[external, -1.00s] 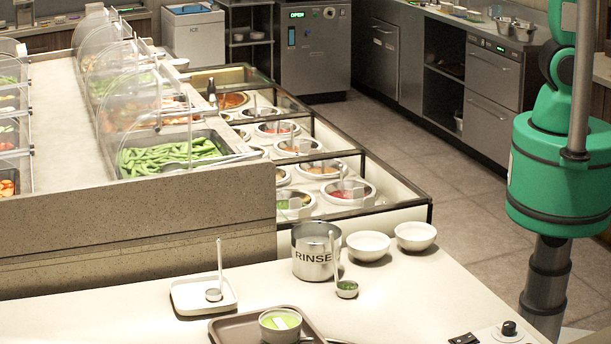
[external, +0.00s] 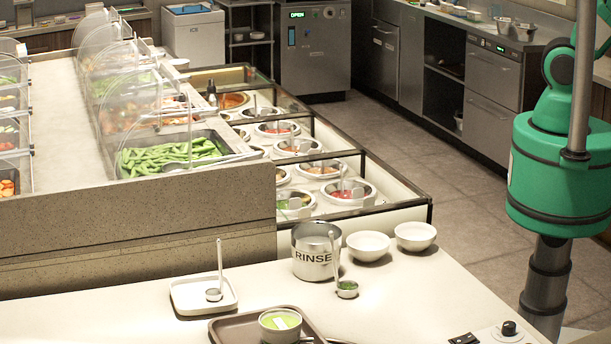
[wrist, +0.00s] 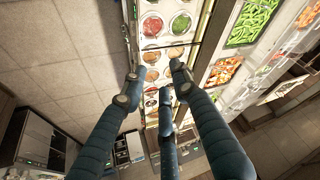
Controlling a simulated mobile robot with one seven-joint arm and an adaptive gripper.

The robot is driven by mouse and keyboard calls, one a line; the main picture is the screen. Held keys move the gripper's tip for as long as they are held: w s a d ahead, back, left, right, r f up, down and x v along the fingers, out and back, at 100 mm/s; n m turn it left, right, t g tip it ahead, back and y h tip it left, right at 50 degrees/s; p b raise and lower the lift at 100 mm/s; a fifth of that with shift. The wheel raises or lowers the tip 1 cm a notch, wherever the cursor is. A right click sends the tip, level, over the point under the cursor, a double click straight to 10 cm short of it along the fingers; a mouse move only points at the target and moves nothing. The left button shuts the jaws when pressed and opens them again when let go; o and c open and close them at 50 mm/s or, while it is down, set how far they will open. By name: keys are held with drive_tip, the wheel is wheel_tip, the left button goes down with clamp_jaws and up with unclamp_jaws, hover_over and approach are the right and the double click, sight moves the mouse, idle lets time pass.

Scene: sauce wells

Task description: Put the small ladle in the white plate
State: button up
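The white plate (external: 186,304) is a square dish on the near counter. A small ladle (external: 214,294) with an upright handle stands in it. A second small ladle (external: 347,290), with green in its bowl, stands on the counter beside the steel RINSE pot (external: 303,262). My gripper (wrist: 154,80) shows in the wrist view with its dark blue fingers spread apart and nothing between them. It points down over the row of sauce wells (wrist: 152,26). It is outside the external view. Neither the plate nor these two ladles can be made out in the wrist view.
Two white bowls (external: 415,236) stand right of the pot. A brown tray (external: 232,330) with a cup of green soup (external: 281,322) lies at the front. Sauce wells (external: 350,192) with ladles and clear guards (external: 122,103) lie behind.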

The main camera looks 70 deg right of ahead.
drive_tip(key=s, duration=0.1)
drive_tip(key=s+d+f, duration=0.1)
drive_tip(key=s+f, duration=0.1)
drive_tip(key=s, duration=0.1)
drive_tip(key=shift+d+f, duration=0.1)
drive_tip(key=shift+d, duration=0.2)
wheel_tip(320, 180, down, 12)
drive_tip(key=b, duration=1.2)
drive_tip(key=shift+f, duration=0.2)
idle(0.5)
